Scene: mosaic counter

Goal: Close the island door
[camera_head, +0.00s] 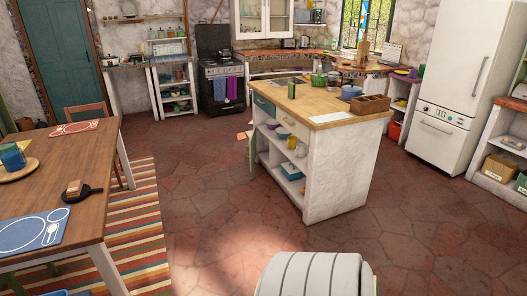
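The kitchen island (338,170) stands in the middle of the room, with white plaster sides and a wooden top (318,98). Its left face has a green drawer front (264,104), a pale drawer front (287,123) and open shelves (268,158) with dishes. At the far end of this face, a narrow pale green panel (252,147) stands out from the island and looks like an open door. It is seen almost edge-on, so its hinge and how far it is open cannot be told. Neither gripper is in view.
A wooden dining table (70,165) and a chair (88,112) stand at left, over a striped rug (140,215). The tiled floor (215,190) between rug and island is clear. A stove (221,82) stands behind; a white fridge (465,85) stands at right.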

